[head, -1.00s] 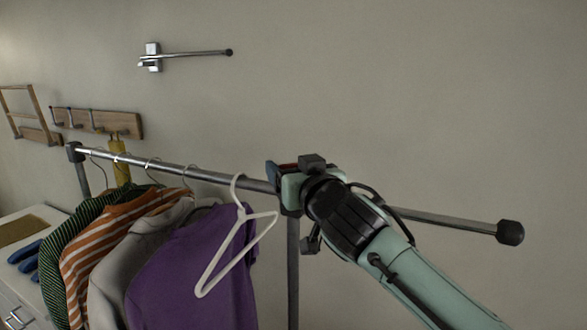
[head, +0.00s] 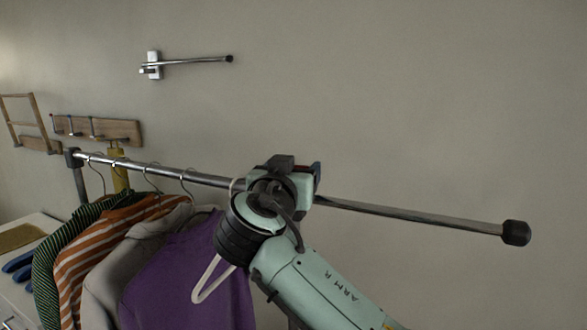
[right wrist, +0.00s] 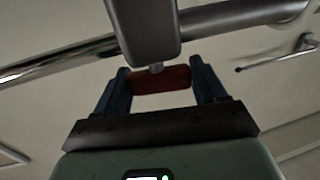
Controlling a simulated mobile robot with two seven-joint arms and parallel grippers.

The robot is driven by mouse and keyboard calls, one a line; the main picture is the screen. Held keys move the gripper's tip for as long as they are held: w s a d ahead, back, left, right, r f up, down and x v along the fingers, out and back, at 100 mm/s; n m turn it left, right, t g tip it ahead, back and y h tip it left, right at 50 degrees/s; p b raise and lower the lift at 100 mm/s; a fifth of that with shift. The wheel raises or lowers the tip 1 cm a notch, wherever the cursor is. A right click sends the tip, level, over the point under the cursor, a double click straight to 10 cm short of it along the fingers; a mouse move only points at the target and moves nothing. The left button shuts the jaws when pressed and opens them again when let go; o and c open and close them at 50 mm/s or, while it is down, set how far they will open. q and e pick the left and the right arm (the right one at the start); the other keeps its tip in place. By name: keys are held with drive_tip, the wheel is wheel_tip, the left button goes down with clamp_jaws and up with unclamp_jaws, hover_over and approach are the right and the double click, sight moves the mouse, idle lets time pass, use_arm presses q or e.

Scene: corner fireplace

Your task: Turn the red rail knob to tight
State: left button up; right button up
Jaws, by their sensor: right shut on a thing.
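The red rail knob (right wrist: 162,80) shows in the right wrist view as a red block on a short metal stem below a grey rail fitting (right wrist: 146,28). My right gripper (right wrist: 158,80) has one blue finger on each side of the knob and is shut on it. In the head view my right gripper (head: 302,182) is at the clothes rail (head: 415,211), beside the white hanger (head: 213,279). My left gripper is not in view.
Several garments, with a purple one (head: 185,265) nearest, hang left of my right arm. The bare rail runs right to a black end cap (head: 516,233). A wall hook rack (head: 125,131) and a metal wall bar (head: 195,61) are behind. The right side is open.

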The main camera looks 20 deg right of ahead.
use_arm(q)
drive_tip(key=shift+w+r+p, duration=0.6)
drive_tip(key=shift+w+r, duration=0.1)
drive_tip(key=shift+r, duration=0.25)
use_arm(e)
drive_tip(key=shift+m+g+h, duration=1.2)
drive_tip(key=shift+g+h, duration=0.1)
drive_tip(key=shift+h, duration=0.1)
drive_tip(key=o, duration=1)
drive_tip(key=shift+c, duration=0.2)
drive_tip(key=shift+a, duration=0.1)
drive_tip(key=shift+s+a, duration=0.2)
drive_tip(key=shift+a, duration=0.05)
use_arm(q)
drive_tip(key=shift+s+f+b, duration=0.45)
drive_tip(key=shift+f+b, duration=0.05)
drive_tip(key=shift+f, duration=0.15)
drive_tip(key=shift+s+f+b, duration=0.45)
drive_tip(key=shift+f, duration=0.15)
use_arm(e)
drive_tip(key=v, duration=1.2)
drive_tip(key=shift+s+a, duration=0.15)
drive_tip(key=shift+s, duration=0.05)
